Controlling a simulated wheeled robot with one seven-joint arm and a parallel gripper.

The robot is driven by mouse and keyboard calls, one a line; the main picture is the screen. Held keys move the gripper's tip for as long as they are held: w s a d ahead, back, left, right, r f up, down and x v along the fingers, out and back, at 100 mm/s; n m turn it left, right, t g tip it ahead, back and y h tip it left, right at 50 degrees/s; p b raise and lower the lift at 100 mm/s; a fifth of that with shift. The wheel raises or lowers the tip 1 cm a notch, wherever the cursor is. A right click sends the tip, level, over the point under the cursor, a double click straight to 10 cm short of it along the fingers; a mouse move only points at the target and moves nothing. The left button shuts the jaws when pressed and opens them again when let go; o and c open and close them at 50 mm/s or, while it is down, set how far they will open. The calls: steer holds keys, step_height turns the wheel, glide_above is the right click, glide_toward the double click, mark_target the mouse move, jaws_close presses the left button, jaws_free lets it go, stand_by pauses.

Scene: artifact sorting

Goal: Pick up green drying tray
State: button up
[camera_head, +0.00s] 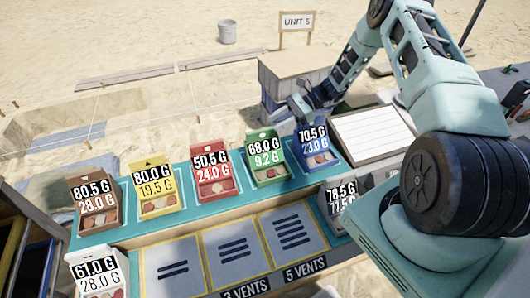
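The green drying tray (271,181) stands on the teal strip of the bench, between the red tray (213,198) and the blue tray (321,166). It bears the labels 68.0 G and 9.2 G, and small pieces show in its lower part. My gripper (299,106) is up and behind the blue tray, to the right of the green tray and apart from it. Its fingers are small and partly hidden, so I cannot tell if they are open or shut. I see nothing held in it.
A yellow tray (157,206) and a brown tray (98,216) stand further left. A white tray (98,287) is at lower left, a grey tray (332,216) at right. Grey vent panels (233,252) lie in front. A white board (372,135) lies behind, at right.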

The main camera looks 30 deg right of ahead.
mark_target(263, 129)
steer(key=p+x, duration=0.2)
steer(key=x, duration=0.3)
steer(key=shift+a, duration=0.35)
steer(key=shift+w+a+f, duration=0.1)
steer(key=shift+a+f, duration=0.25)
steer(key=shift+a, duration=0.05)
jaws_close()
